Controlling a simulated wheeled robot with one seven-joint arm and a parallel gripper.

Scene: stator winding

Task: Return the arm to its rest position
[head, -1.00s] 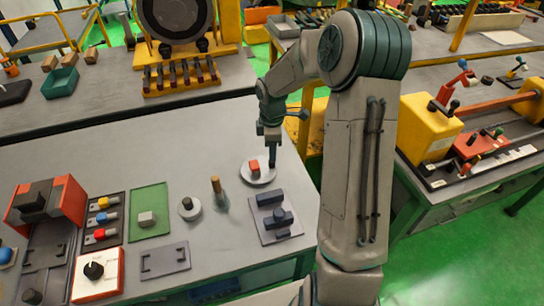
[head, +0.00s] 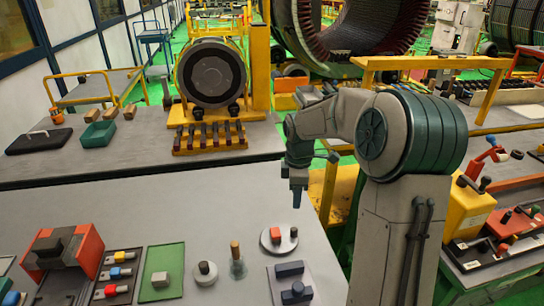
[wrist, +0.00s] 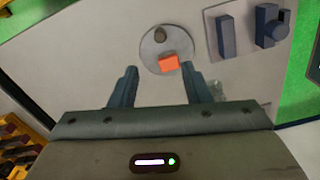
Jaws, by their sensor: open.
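My gripper (head: 297,197) hangs from my arm above the right part of the front table, fingers pointing down. In the wrist view my gripper (wrist: 165,88) is open, with its two fingers apart and nothing between them. A round pale disc (head: 268,243) with an orange block (head: 276,236) and a small dark piece on it lies on the table below and left of the gripper. In the wrist view the disc (wrist: 152,62) and orange block (wrist: 168,62) appear just beyond the fingertips, apart from them.
A green mat (head: 150,285), a red-sided fixture (head: 88,250) and small stands fill the front left. The table's middle (head: 150,210) is clear. A yellow-based motor stand (head: 185,142) stands behind.

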